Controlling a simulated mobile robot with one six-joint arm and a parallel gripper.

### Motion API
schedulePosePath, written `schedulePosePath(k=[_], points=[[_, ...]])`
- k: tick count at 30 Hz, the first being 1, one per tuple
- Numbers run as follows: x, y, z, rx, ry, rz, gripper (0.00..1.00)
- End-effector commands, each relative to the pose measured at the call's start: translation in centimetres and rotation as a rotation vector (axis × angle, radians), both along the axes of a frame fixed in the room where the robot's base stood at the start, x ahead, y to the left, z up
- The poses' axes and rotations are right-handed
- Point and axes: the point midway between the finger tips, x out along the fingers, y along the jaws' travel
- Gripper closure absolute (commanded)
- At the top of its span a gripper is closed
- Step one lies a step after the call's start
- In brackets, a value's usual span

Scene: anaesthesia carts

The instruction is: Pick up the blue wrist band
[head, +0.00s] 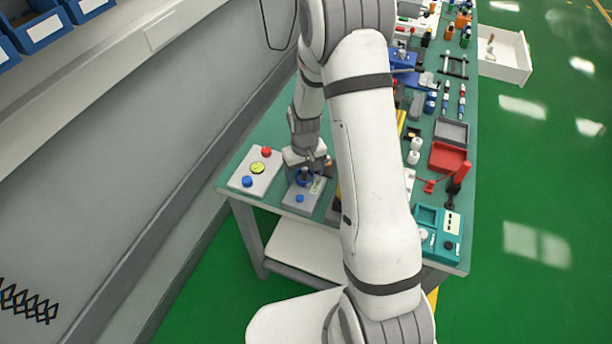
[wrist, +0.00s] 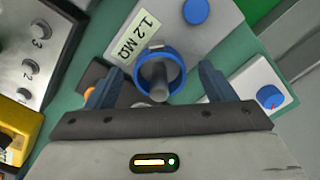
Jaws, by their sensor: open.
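The blue wrist band (wrist: 179,77) is a ring in the middle of the wrist view. It sits around a short grey post (wrist: 158,88) on a grey box (wrist: 185,40) that carries a "1.2 MΩ" label. In the head view the band (head: 302,182) shows only in part, below my gripper (head: 306,166), on the grey box near the table's near left end. In the wrist view my gripper (wrist: 158,84) is open, with one finger left and one right of the band. Nothing is held between the fingers. I cannot tell whether they touch the band.
Left of the grey box stands a white box (head: 263,182) with red, yellow and blue buttons. A blue knob (wrist: 195,11) rises from the grey box. A teal device (head: 440,231) and a red tray (head: 447,158) lie right of my arm. Many items crowd the green table.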

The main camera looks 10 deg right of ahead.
Motion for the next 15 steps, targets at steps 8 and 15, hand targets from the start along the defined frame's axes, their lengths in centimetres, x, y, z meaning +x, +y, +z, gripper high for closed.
schedulePosePath(k=[8,15], points=[[-0.01,0.0,0.02,0.0,0.0,0.0,0.41],[0.0,0.0,0.03,0.0,0.0,0.0,0.6]])
